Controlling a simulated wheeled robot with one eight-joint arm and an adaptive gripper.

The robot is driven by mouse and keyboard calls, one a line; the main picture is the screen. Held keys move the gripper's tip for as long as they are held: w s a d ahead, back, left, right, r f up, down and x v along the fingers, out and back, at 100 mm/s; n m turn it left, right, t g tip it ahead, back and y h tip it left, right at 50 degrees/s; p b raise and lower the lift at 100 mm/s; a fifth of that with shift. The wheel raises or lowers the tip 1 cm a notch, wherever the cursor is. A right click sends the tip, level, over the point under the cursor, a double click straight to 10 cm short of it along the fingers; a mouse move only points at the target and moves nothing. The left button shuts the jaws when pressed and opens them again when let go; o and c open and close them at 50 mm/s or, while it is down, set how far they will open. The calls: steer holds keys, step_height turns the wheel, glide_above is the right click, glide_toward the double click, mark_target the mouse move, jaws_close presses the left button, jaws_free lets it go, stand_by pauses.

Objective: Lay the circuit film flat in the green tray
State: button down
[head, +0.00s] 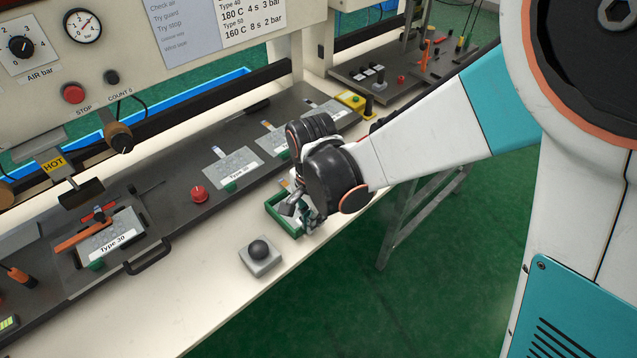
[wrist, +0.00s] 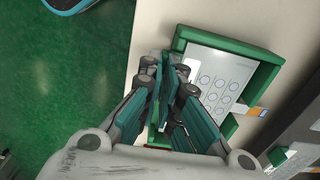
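The green tray (wrist: 262,82) lies on the pale bench edge; in the head view the tray (head: 275,206) is partly behind my gripper (head: 304,212). The circuit film (wrist: 218,80), a pale sheet with rows of circles, is inside the tray in the wrist view. Its narrow tail (wrist: 249,110), with an orange and blue end, reaches across the tray's right wall. My gripper (wrist: 168,72) points down at the tray's left side, its fingertips close together. Whether they pinch the film's edge is hidden. The fingers also cover the tray's lower left corner.
A grey box with a black ball knob (head: 260,253) stands on the bench left of the tray. Behind is a dark fixture strip with a Type 30 plate (head: 112,240), other labelled plates and a red button (head: 199,194). A HOT press head (head: 77,190) hangs at left.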

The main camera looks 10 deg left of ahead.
steer(key=shift+f+b, duration=0.3)
steer(key=shift+f, duration=0.05)
steer(key=c, duration=1.7)
jaws_free()
step_height(320, 180, up, 10)
steer(key=p, duration=0.8)
steer(key=w+d+n, duration=0.2)
steer(key=w+d, duration=0.1)
steer(key=d, duration=0.5)
steer(key=w+d+r+n, duration=0.1)
steer(key=w+d+n, duration=0.2)
steer(key=d, duration=0.6)
steer(key=w+d+n, duration=0.2)
steer(key=w+d, duration=0.3)
steer(key=d, duration=0.4)
steer(key=shift+w+d+r+n+b, duration=0.2)
steer(key=shift+w+n+b, duration=0.05)
steer(key=shift+n+b, duration=0.15)
